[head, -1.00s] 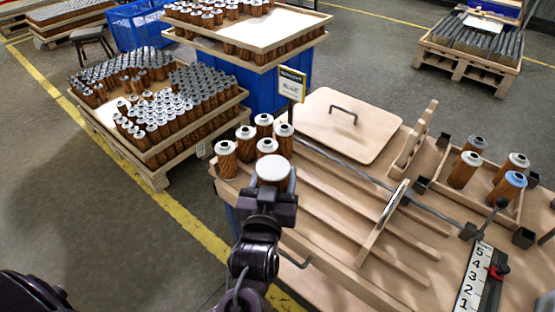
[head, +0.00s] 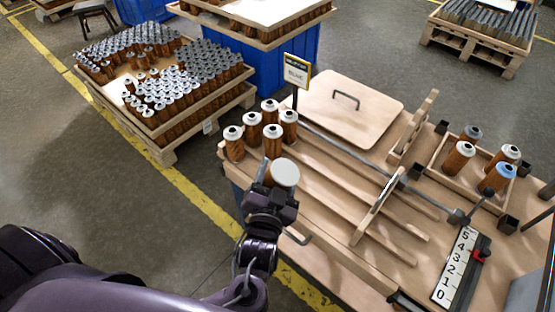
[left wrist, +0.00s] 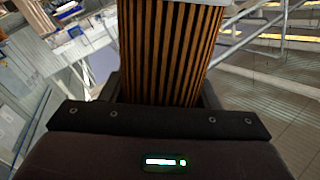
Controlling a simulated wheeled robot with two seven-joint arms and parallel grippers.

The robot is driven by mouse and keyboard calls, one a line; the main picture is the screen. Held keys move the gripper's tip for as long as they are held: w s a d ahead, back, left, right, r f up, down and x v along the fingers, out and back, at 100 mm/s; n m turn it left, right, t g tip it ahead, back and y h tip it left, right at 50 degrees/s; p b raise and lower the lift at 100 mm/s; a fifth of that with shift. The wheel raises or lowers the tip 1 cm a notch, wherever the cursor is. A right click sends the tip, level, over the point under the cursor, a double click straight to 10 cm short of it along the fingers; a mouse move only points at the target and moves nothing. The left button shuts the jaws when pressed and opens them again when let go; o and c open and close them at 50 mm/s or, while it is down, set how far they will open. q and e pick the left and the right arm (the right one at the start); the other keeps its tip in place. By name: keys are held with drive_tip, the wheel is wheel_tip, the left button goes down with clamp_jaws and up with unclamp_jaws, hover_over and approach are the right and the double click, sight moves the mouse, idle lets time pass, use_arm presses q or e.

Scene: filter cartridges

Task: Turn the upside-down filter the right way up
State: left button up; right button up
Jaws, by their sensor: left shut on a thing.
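My left gripper (head: 270,190) is shut on a filter with a plain pale cap (head: 285,173) facing up, without the dark centre hole seen on the others. It is held near the table's left edge, in front of the standing filters. In the left wrist view the held filter (left wrist: 170,50) shows brown and black pleats between the fingers and a pale rim at the top. Several filters (head: 272,140) stand in a group at the table's left corner, holed caps up. My right gripper is not in view.
The wooden table (head: 340,265) carries long rails (head: 345,195), a flat lid with a handle (head: 345,108), and a tray (head: 440,165) holding several filters. A numbered scale (head: 462,268) lies at the front right. A sign (head: 297,72) stands behind the group. Crates stand beyond.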

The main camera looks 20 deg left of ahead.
use_arm(q)
drive_tip(key=shift+r+m+p, duration=0.15)
drive_tip(key=shift+m+p, duration=0.45)
drive_tip(key=shift+m, duration=0.2)
drive_tip(key=shift+f, duration=0.2)
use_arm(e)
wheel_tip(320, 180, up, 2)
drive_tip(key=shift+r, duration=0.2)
